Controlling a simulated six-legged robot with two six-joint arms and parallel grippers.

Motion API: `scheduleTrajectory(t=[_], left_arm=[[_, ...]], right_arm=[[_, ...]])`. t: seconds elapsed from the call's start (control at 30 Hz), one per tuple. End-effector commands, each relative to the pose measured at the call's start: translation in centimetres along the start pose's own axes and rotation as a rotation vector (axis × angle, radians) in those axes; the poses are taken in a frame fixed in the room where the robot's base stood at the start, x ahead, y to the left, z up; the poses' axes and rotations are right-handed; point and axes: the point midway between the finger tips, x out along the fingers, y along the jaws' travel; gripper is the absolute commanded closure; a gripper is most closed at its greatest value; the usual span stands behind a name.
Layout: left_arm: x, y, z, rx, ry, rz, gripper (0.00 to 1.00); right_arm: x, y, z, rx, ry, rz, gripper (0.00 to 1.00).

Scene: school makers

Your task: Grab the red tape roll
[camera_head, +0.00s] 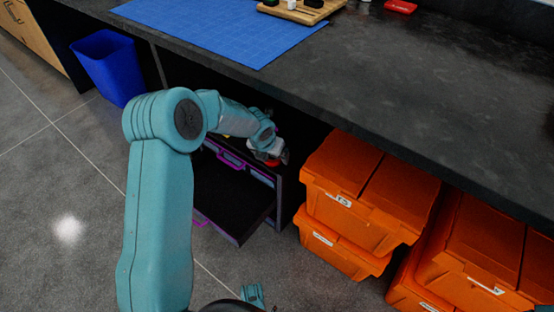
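My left arm reaches from the bottom left into the dark space under the workbench. Its gripper (270,157) is small and partly in shadow, above the back of an open drawer unit. A small red thing (272,162) shows right at the fingertips and may be the red tape roll. Most of it is hidden by the gripper, so I cannot tell whether the fingers are closed on it or only beside it. My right gripper is not identifiable in view.
The dark drawer (232,196) with purple trim stands open below the bench. Orange crates (345,190) are stacked to its right. A blue bin (108,68) stands at the left. The benchtop (420,80) holds a blue mat (215,25), and a red object (400,6) lies at the back.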

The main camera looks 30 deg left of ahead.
Motion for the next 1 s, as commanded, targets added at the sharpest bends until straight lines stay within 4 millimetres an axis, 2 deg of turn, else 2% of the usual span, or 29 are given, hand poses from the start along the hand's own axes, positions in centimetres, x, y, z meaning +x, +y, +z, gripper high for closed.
scheduleTrajectory(t=[0.3, 0.33, 0.5, 0.83, 1.0], left_arm=[[0.3, 0.4, -0.3, 0.001, 0.000, -0.001, 0.06], [0.3, 0.4, -0.3, 0.001, 0.000, -0.002, 0.10], [0.2, 0.5, -0.3, 0.001, 0.000, -0.002, 0.65], [0.1, 0.4, -0.1, 0.001, 0.000, -0.001, 0.66], [-1.4, 0.3, 0.5, 0.000, -0.001, -0.001, 0.66]], right_arm=[[0.2, 0.1, 0.0, 0.002, 0.001, 0.000, 0.57], [0.2, 0.1, 0.0, 0.002, 0.001, 0.000, 0.57], [0.2, 0.1, 0.0, 0.002, 0.001, 0.000, 0.57], [0.0, 0.0, 0.0, 0.001, 0.000, 0.000, 0.57], [-1.1, -0.5, 0.2, -0.004, -0.005, 0.000, 0.57]])
